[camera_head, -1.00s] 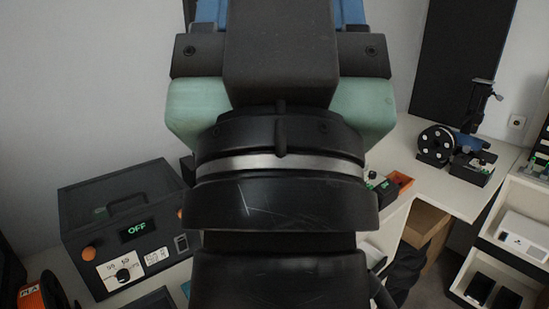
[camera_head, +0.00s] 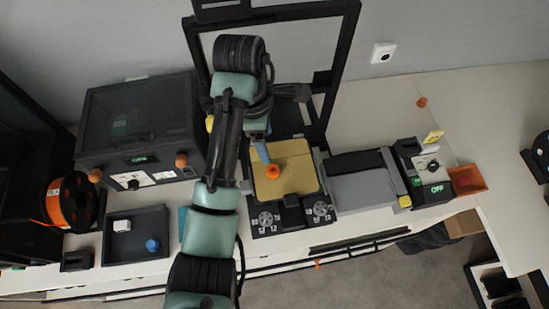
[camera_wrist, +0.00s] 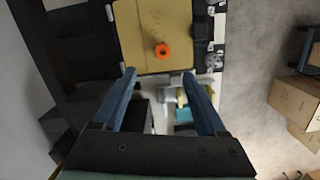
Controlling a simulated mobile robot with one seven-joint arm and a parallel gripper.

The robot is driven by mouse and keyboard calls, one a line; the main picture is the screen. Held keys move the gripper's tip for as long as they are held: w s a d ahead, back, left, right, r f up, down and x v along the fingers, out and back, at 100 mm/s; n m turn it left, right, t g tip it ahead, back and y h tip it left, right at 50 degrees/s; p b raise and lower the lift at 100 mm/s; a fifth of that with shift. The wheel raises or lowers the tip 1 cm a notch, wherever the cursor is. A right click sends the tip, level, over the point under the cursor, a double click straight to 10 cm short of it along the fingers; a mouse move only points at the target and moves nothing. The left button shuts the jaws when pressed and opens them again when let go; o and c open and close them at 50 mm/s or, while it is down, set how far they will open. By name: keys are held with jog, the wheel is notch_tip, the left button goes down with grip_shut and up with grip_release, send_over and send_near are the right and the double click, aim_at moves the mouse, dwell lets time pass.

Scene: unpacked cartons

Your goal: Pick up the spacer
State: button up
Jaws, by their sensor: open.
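The spacer, a small orange ring (camera_head: 272,172), lies on the tan plate (camera_head: 296,184) of a black-framed machine in the head view. In the wrist view the spacer (camera_wrist: 162,50) shows a dark central hole, with bare plate (camera_wrist: 140,25) around it. My gripper (camera_wrist: 159,74) is open and empty, its blue fingers spread wide. In the wrist view the spacer appears beyond the fingertips, between their lines and apart from both. In the head view a blue fingertip (camera_head: 262,151) is just above and left of the spacer; the other finger is hidden.
The machine's upright black frame (camera_head: 347,65) rises behind the plate. A dark cabinet (camera_head: 140,125) and a shallow black tray (camera_head: 117,254) stand left. A grey block (camera_head: 362,190) and an orange bin (camera_head: 468,180) are right. White table is free at far right.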

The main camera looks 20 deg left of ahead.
jog(key=b, duration=0.7)
send_over(273, 169)
jog(key=f, duration=0.7)
jog(key=shift+s+a+f, duration=0.4)
jog(key=shift+w+d+f+p, duration=0.1)
jog(key=shift+f+p, duration=0.15)
jog(key=shift+f, duration=0.6)
jog(key=shift+w+d+f+p, duration=0.15)
jog(key=shift+f+p, duration=0.15)
jog(key=shift+f, duration=0.55)
jog(key=shift+w+d+f+p, duration=0.1)
jog(key=shift+f+p, duration=0.15)
jog(key=shift+f, duration=0.6)
jog(key=shift+c, duration=0.2)
grip_shut()
